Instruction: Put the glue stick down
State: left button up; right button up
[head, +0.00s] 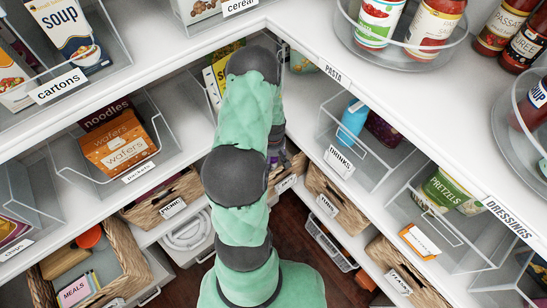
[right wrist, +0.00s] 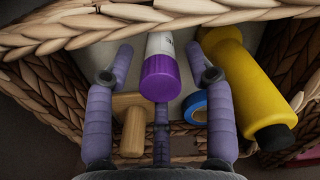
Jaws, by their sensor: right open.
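The glue stick (right wrist: 160,75), white with a purple cap, is in the wicker basket (right wrist: 60,28) in the right wrist view, its cap end toward me. My right gripper (right wrist: 158,55) is open, with its two purple fingers apart on either side of the glue stick. Gaps show between the fingers and the stick. The far end of the stick is hidden by the basket rim. In the head view my green right arm covers most of this gripper and the glue stick cannot be made out. My left gripper is not in view.
In the basket, a wooden-handled item (right wrist: 133,130) lies left of the stick; a blue roll (right wrist: 197,107) and a yellow bottle (right wrist: 250,90) lie right. Shelves with labelled bins surround my arm, including a drinks bin (head: 340,162) and a wafers box (head: 120,145).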

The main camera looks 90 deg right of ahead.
notch_tip(320, 180, up, 12)
jog(key=p, duration=0.4)
jog(key=shift+r, duration=0.15)
jog(key=shift+c, duration=0.3)
dwell(1.2)
